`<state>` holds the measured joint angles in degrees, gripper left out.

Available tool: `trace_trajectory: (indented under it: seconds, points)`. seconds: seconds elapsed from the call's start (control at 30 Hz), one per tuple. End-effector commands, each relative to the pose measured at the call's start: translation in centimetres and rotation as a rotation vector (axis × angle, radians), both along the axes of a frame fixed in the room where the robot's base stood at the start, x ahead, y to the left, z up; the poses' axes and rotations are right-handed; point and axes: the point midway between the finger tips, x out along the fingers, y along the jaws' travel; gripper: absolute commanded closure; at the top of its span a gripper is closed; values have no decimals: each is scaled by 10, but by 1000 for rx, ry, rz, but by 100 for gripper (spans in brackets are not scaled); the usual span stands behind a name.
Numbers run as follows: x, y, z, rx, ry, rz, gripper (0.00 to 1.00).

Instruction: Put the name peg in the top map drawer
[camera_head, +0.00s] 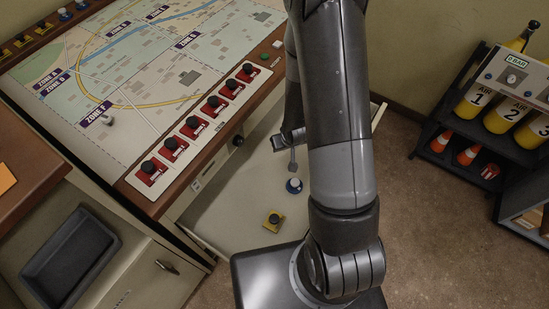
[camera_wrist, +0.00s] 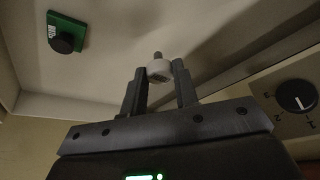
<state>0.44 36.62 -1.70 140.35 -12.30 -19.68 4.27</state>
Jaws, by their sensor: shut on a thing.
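A small peg (camera_head: 294,185) with a white and blue round body shows just below the fingertips of my gripper (camera_head: 292,168) in the head view. In the wrist view my gripper (camera_wrist: 160,76) is shut on this peg (camera_wrist: 158,69), with a white round body and a grey stem pointing away. I cannot read a name on it. The top map drawer (camera_head: 235,203) is pulled out under the map console, its pale floor below the gripper. I cannot tell whether the peg touches the floor. My arm hides the drawer's right part.
A yellow block with a dark knob (camera_head: 273,221) lies in the drawer. A green block with a black knob (camera_wrist: 66,35) shows in the wrist view. A dial (camera_wrist: 296,95) is at right there.

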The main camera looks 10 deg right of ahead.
Motion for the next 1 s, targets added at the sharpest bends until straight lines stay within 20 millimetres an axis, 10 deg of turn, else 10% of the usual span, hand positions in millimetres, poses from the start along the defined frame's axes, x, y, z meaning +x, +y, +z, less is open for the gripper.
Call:
trace_trajectory:
  seconds: [1.0]
  points:
    - [0,0,-87,0,0,1,94]
